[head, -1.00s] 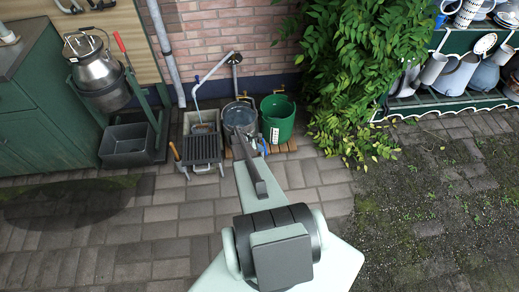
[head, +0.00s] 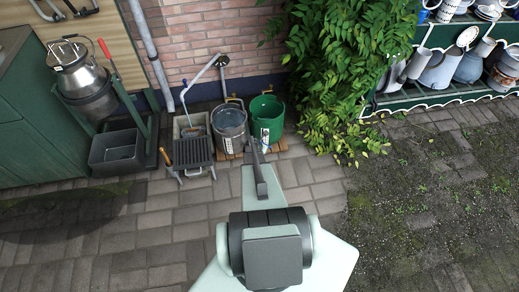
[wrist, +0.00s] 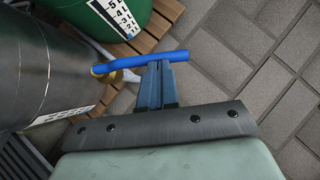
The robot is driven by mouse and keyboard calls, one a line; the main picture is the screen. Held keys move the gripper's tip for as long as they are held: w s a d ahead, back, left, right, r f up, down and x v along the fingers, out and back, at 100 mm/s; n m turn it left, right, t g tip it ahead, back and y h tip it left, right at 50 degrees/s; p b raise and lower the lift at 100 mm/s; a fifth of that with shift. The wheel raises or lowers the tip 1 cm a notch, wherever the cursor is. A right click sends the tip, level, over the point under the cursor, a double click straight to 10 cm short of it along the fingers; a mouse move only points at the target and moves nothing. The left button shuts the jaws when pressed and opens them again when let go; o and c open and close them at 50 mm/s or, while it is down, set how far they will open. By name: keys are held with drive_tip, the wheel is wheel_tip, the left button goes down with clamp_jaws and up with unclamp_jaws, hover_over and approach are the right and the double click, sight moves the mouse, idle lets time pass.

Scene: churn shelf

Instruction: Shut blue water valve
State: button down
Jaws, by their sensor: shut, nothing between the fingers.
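The blue valve lever (wrist: 130,63) shows in the wrist view as a bright blue bar. It lies roughly crosswise and sticks out to the right from a brass fitting (wrist: 101,71) low on the steel tub (wrist: 45,65). My gripper (wrist: 158,68) is shut and empty, its fingertips right at the lever's outer part. I cannot tell whether they touch it. In the head view my gripper (head: 254,148) points down in front of the steel tub (head: 229,121) and the green bucket (head: 265,117); the lever is too small there to make out well.
Both vessels stand on a wooden slatted base (wrist: 150,25) by the brick wall. A dark grate (head: 192,152) and grey basin (head: 117,152) are to the left. A leafy plant (head: 340,80) and shelf of enamelware (head: 435,70) are right. The paving (head: 150,225) in front is clear.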

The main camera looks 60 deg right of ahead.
drive_tip(key=shift+s+d+n+t, duration=0.25)
drive_tip(key=shift+d+n+t, duration=0.65)
drive_tip(key=shift+d+n, duration=0.4)
drive_tip(key=shift+w+d, duration=0.2)
drive_tip(key=shift+d, duration=0.6)
drive_tip(key=shift+w+d, duration=0.15)
drive_tip(key=shift+d, duration=0.6)
drive_tip(key=shift+w+d, duration=0.2)
drive_tip(key=shift+d, duration=0.75)
drive_tip(key=s+a+r, duration=0.7)
drive_tip(key=r, duration=0.1)
drive_tip(key=shift+s+a+r, duration=0.2)
drive_tip(key=shift+a+r, duration=0.1)
